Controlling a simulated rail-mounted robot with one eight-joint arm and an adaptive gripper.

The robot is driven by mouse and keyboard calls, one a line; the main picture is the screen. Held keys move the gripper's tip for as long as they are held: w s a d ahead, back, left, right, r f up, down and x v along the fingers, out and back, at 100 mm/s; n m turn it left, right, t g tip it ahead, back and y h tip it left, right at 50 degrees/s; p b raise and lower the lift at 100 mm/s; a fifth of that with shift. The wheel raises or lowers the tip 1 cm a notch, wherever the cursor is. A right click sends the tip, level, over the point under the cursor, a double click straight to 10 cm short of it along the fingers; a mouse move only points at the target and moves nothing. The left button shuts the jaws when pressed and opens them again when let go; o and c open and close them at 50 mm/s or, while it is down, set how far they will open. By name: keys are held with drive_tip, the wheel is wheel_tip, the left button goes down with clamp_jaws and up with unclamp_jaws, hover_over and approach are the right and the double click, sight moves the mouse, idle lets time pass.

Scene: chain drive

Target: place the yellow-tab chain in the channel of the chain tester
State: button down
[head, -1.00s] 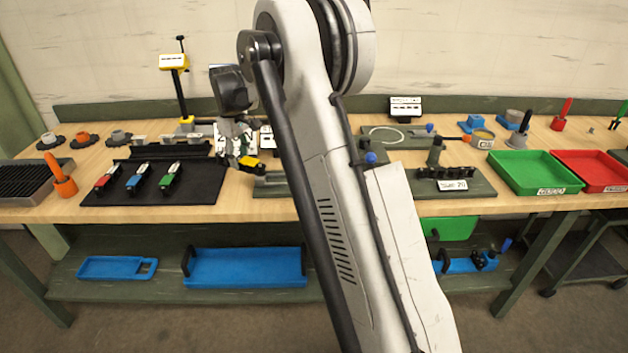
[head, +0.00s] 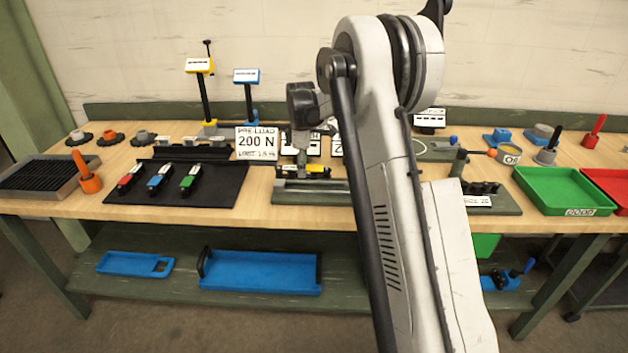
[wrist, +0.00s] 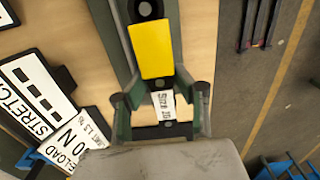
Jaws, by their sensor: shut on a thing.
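The yellow-tab chain shows its yellow tab (wrist: 152,50) large in the wrist view, with black chain parts beyond it and a "Size 10" label nearer the gripper. It is small in the head view (head: 318,169). My gripper (wrist: 160,98) is shut on the chain, with one finger on each side. The chain tester (head: 300,192) is a long green base near the front of the bench. The chain is lined up along it and appears above it. I cannot tell whether the chain touches the channel, which is mostly hidden under it.
A "PRE-LOAD 200 N" sign (head: 257,144) stands left of the gripper. A black mat (head: 225,190) with red, blue and green-tabbed chains lies farther left. A green tray (head: 565,190) is at the right. My arm hides the bench's middle.

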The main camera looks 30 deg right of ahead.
hover_over(314, 189)
wheel_tip(314, 189, down, 3)
drive_tip(key=shift+w+r, duration=0.1)
drive_tip(key=shift+f, duration=1.95)
drive_tip(key=shift+f, duration=0.15)
drive_tip(key=c, duration=1.4)
unclamp_jaws()
drive_tip(key=shift+o, duration=0.2)
